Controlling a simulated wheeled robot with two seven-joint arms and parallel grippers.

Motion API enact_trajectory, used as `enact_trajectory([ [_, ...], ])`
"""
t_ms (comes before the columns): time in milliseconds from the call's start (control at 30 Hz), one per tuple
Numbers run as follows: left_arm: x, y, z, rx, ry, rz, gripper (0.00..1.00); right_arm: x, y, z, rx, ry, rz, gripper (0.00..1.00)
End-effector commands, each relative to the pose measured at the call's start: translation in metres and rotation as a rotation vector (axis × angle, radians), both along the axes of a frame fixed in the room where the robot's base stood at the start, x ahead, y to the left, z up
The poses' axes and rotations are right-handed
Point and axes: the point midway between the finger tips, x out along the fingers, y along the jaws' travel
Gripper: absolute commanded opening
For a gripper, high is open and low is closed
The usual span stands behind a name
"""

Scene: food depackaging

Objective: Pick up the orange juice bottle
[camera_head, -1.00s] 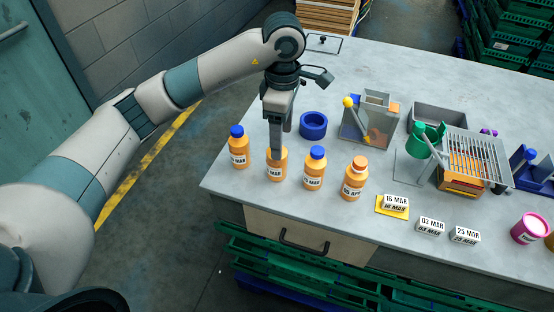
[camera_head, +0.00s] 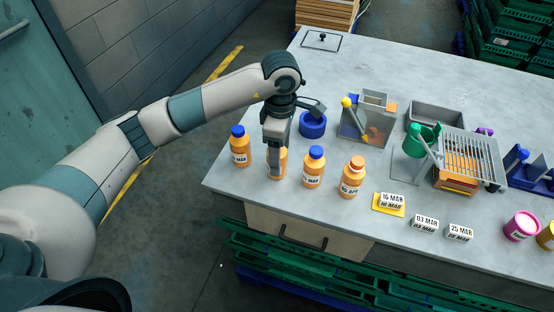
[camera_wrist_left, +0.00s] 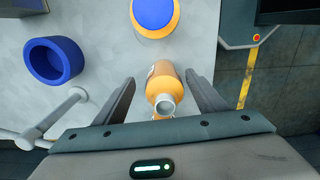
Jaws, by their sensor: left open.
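An orange juice bottle (camera_head: 283,160) stands upright near the counter's front left edge, second from the left in a row. My left gripper (camera_head: 274,168) is low over it and hides much of it in the head view. In the left wrist view, this bottle (camera_wrist_left: 164,82) shows a pale open neck without a cap and lies between the two spread fingers of my left gripper (camera_wrist_left: 160,78). Gaps show on both sides. Blue-capped orange bottles stand to its left (camera_head: 240,152) and right (camera_head: 313,171). An orange-capped bottle (camera_head: 351,183) is farther right. My right gripper is out of view.
A blue round container (camera_head: 313,125) stands behind the bottles. Date blocks (camera_head: 425,223) sit to the right near the front edge. A clear-walled box (camera_head: 366,125) and a grill rack (camera_head: 470,158) stand farther back.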

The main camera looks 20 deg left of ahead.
Motion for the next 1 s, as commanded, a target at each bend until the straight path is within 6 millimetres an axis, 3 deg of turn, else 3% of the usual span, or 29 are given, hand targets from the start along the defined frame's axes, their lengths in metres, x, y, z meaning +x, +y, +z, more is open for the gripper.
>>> enact_trajectory([
  [200,-0.007,0.006,-0.019,0.0,0.004,0.001,0.65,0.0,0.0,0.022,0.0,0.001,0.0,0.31],
  [400,-0.006,0.005,-0.039,0.0,0.001,0.0,0.65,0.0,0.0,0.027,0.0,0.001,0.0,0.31],
  [900,-0.005,0.005,-0.041,0.0,0.0,0.0,0.65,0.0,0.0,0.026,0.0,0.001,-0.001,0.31],
  [1000,-0.005,0.005,-0.041,0.0,0.0,0.0,0.41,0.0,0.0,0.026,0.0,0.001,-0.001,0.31],
])
